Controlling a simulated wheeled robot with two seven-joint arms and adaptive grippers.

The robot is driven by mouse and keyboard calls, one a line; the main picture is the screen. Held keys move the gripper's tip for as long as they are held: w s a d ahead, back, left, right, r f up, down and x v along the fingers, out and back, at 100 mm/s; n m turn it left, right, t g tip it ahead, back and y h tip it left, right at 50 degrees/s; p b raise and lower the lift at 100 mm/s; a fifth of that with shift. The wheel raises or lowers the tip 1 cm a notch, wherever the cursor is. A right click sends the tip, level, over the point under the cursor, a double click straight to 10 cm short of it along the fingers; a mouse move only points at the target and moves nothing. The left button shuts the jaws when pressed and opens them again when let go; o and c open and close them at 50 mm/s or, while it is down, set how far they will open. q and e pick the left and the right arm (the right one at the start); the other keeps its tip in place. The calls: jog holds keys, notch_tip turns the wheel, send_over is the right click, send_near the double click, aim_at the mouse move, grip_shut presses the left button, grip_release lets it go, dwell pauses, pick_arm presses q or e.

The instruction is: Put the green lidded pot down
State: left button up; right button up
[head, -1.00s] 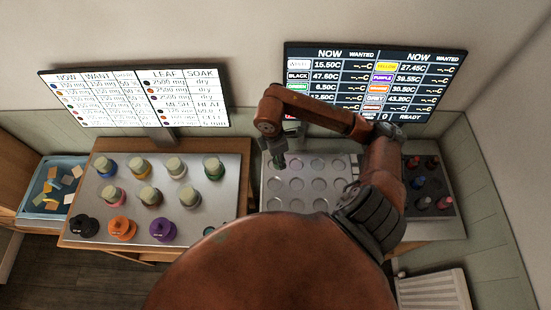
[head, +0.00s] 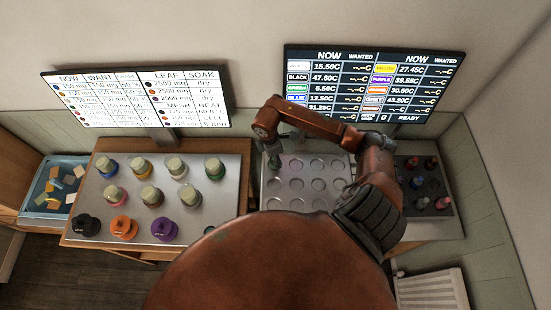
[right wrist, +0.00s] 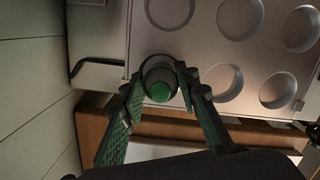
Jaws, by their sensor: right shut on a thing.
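The green-lidded pot (right wrist: 160,91) shows in the right wrist view as a dark round body with a green centre, seen from above. My right gripper (right wrist: 159,76) has its two green fingers on either side of it and is shut on it. In the head view, my right gripper (head: 274,160) is over the left edge of the metal tray with round wells (head: 308,206). The gripper hides most of the pot there. I cannot tell whether the pot touches the tray. My left gripper is not in view.
Several empty wells lie right of the gripper. A dark rack (head: 426,187) with coloured items stands farther right. A metal tray of cream-topped pots (head: 108,168) and coloured knobbed items (head: 122,228) is on the left. Two screens (head: 375,85) stand behind.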

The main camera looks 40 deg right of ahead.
aim_at(272, 161)
jog(key=shift+f, duration=0.1)
jog(key=o, duration=1.2)
jog(key=r, duration=0.4)
jog(key=a+r, duration=0.1)
jog(key=r, duration=0.3)
jog(key=r+b, duration=0.1)
jog(key=r, duration=0.3)
jog(key=shift+w+a+r, duration=0.15)
jog(key=shift+w+a, duration=0.05)
jog(key=shift+w, duration=0.05)
